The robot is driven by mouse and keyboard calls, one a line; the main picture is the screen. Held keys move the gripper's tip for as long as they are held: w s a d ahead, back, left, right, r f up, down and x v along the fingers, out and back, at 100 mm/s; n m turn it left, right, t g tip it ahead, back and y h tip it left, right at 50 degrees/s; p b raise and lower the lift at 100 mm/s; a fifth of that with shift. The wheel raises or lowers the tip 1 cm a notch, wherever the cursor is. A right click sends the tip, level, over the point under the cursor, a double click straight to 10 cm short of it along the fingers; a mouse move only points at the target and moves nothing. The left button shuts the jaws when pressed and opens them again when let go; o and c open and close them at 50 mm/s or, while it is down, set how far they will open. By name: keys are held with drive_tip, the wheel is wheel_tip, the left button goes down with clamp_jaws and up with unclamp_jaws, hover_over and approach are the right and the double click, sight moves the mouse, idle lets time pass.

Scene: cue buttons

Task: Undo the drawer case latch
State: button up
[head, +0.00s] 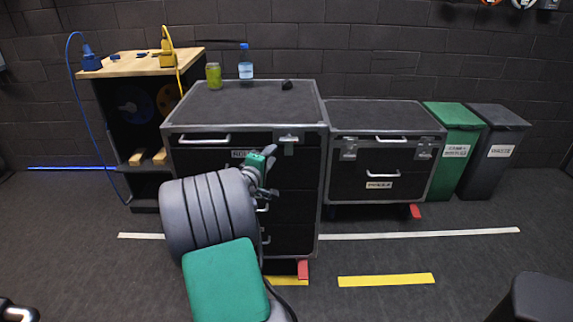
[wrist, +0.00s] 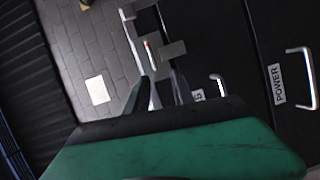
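The drawer case (head: 303,195) is the tall black case with silver edges in the middle of the head view. Its metal latch (head: 289,139) is at the upper right of its front, just under the top. I cannot tell whether it is fastened. My gripper (head: 266,168) is in front of the case, below and left of the latch and apart from it. In the wrist view my gripper (wrist: 163,92) has its two fingers apart with nothing between them. A metal fitting (wrist: 170,52) shows beyond the fingertips, perhaps the latch. My arm hides the case's lower left front.
A green can (head: 213,76), a bottle (head: 245,66) and a small dark object (head: 287,85) stand on the case. A lower case (head: 385,115) with two latches is to its right, then a green bin (head: 455,140) and a dark bin (head: 492,150). A workbench (head: 140,63) is left.

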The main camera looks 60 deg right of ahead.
sight(287, 142)
drive_tip(key=shift+n+g+h, duration=0.3)
drive_tip(key=shift+h, duration=0.2)
drive_tip(key=d, duration=0.6)
drive_tip(key=s+d, duration=0.1)
drive_tip(key=d, duration=0.2)
drive_tip(key=shift+d+r, duration=0.1)
drive_tip(key=shift+d, duration=0.15)
clamp_jaws()
